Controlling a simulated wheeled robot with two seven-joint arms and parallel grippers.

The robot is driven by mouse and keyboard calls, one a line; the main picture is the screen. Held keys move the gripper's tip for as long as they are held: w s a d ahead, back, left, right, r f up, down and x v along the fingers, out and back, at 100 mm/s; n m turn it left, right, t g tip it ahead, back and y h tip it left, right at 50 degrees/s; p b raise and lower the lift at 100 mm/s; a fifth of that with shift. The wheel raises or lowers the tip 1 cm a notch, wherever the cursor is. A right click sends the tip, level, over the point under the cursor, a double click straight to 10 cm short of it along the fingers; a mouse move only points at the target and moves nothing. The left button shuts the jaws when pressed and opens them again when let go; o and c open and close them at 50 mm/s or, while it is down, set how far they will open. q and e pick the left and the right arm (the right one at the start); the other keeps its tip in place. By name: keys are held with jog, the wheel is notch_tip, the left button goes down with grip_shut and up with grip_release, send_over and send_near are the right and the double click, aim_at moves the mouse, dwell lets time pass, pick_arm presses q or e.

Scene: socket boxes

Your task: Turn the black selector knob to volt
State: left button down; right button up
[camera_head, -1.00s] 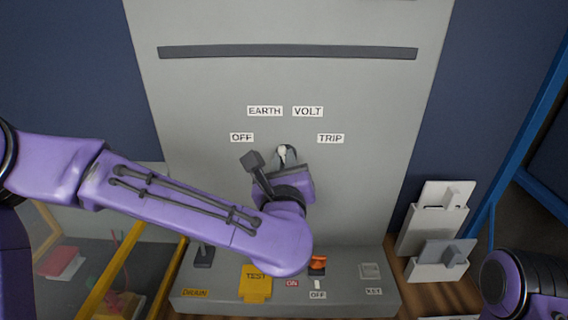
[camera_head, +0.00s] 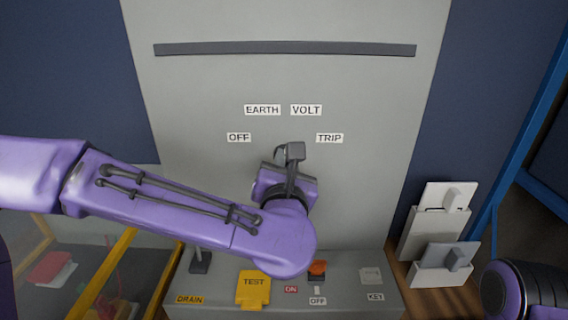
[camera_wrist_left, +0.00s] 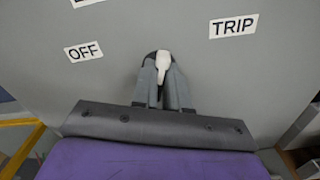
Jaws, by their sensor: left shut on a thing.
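The black selector knob with its white pointer sits on the grey panel (camera_head: 220,85), between the OFF (camera_head: 239,138) and TRIP (camera_head: 329,138) labels and below EARTH (camera_head: 262,110) and VOLT (camera_head: 306,110). In the left wrist view the white pointer (camera_wrist_left: 163,62) shows between my grey fingers, with part of the dark knob (camera_wrist_left: 149,60) behind them. My left gripper (camera_wrist_left: 164,80) is shut on the knob. In the head view my wrist hides most of the knob and the pointer's exact direction is unclear. My right arm (camera_head: 522,285) shows at the lower right; its gripper is out of view.
A ledge below the panel carries a yellow TEST cover (camera_head: 254,288), an orange switch (camera_head: 317,268) and a dark DRAIN lever (camera_head: 200,260). Grey-white boxes (camera_head: 440,225) stand at the right. A yellow-framed case (camera_head: 105,275) is at the lower left.

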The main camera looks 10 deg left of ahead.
dwell(0.3)
pick_arm(q)
jog(key=c, duration=1.1)
grip_release()
jog(key=shift+c, duration=0.2)
jog(key=s+d+b, duration=0.2)
jog(key=s+b, duration=0.1)
jog(key=s, duration=0.7)
jog(key=shift+s, duration=0.15)
